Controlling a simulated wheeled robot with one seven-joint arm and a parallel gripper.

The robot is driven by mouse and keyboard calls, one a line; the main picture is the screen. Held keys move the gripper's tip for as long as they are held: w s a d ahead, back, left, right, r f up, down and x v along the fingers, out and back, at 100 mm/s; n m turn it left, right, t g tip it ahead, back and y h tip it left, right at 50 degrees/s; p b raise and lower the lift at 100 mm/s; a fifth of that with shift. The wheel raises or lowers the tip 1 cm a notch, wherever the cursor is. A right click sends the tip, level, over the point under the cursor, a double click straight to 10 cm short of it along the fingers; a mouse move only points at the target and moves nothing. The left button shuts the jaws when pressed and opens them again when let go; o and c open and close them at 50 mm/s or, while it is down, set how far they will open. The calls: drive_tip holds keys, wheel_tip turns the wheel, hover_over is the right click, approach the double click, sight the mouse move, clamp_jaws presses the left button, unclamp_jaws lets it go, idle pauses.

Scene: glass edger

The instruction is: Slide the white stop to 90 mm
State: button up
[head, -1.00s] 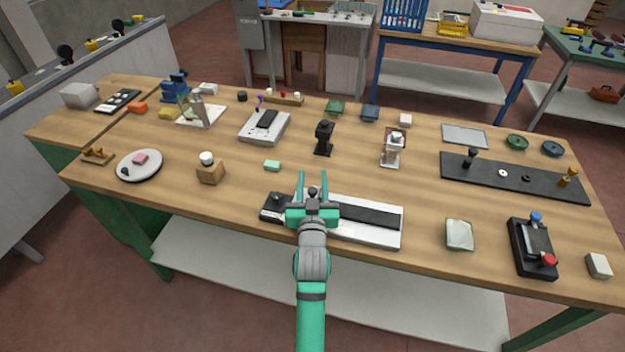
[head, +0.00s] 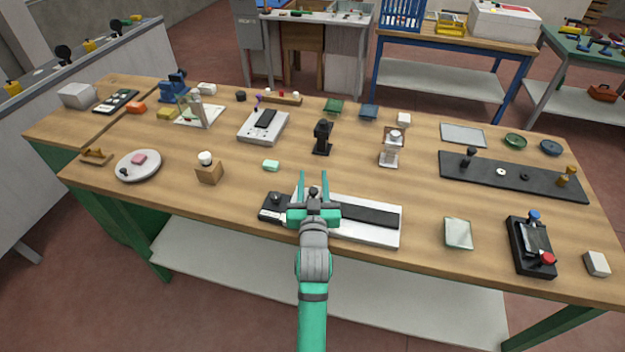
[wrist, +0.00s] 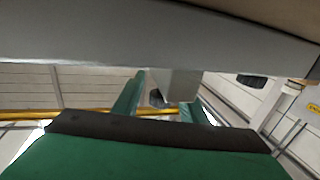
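My gripper (head: 313,177) points away from me over the long white device with a black strip (head: 395,236), near the front edge of the table. Its two green fingers stand apart, so it is open. In the wrist view the fingers (wrist: 160,95) also stand apart. A pale grey block (wrist: 182,85) with a dark piece beside it shows between them, under a wide grey bar (wrist: 100,40). I cannot tell if this block is the white stop, or if the fingers touch it. My gripper hides part of the device; no scale marks are readable.
A black block with a knob (head: 270,212) sits at the device's left end. A small green block (head: 271,165) lies behind it. A glass-like pad (head: 458,233) and a black fixture with blue and red knobs (head: 532,247) are to the right. A black rail (head: 480,178) lies further back.

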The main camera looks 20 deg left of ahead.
sight(314, 194)
drive_tip(key=v, duration=1)
drive_tip(key=shift+s+r, duration=0.1)
drive_tip(key=shift+s, duration=0.3)
drive_tip(key=shift+d, duration=0.1)
